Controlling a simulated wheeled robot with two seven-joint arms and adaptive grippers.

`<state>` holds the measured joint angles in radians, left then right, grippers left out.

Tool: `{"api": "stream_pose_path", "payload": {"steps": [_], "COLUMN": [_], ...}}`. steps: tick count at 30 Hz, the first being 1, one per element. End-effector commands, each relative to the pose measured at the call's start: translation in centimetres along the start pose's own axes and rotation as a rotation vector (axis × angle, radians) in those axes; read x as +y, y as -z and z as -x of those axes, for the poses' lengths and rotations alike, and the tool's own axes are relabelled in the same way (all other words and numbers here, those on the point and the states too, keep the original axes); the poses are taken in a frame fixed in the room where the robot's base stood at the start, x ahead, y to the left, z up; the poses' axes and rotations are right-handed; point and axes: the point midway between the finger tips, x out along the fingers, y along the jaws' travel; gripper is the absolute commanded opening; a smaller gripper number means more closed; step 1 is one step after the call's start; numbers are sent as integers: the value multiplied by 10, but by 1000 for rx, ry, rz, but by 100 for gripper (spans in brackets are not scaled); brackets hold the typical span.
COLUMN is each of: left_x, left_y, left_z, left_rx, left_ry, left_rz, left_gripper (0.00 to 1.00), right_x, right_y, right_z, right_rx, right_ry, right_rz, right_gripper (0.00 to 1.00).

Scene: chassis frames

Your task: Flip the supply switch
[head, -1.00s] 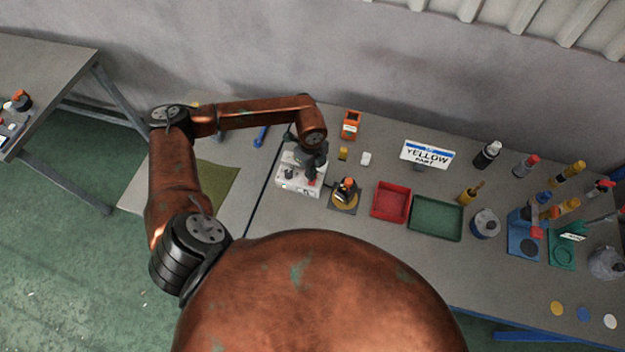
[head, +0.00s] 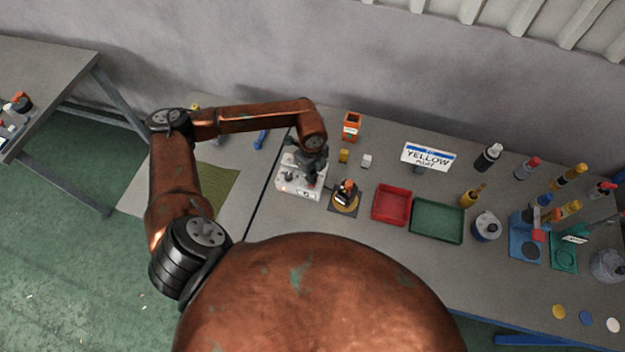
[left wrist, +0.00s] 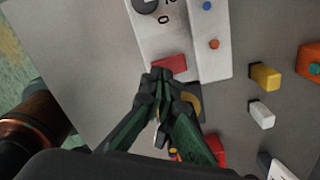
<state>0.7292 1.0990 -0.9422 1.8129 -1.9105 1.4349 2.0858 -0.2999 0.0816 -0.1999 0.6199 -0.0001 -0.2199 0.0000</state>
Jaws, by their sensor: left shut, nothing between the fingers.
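The white control box (head: 290,181) stands on the bench under my left gripper. In the left wrist view the box (left wrist: 168,35) shows a dark round knob (left wrist: 146,5) with printed digits beside it, a blue button (left wrist: 207,5) and an orange button (left wrist: 214,44). A red rocker-like part (left wrist: 171,63), which looks like the supply switch, sits at the box's near edge. My left gripper (head: 311,184) is shut and empty, with its fingertips (left wrist: 155,74) at the red part and partly over it. I cannot tell whether they touch it or which way it is set. My right gripper is not in view.
A dark stand with a yellow disc (head: 346,204) is close to the right of the box. A red tray (head: 391,204), a green tray (head: 437,220), a yellow block (head: 344,155), a white block (head: 366,160) and an orange bin (head: 352,127) are nearby. Bottles crowd the right side.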

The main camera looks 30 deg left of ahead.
Motion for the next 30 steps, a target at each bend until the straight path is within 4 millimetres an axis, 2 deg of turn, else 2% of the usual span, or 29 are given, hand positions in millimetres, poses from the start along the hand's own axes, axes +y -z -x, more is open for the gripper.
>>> {"api": "stream_pose_path", "payload": {"steps": [30], "left_x": [0], "left_y": [0], "left_z": [-7], "left_rx": [0], "left_ry": [0], "left_rz": [0], "left_gripper": [0], "right_x": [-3], "right_y": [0], "right_z": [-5], "right_rx": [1], "right_ry": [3], "right_rz": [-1], "right_gripper": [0]}}
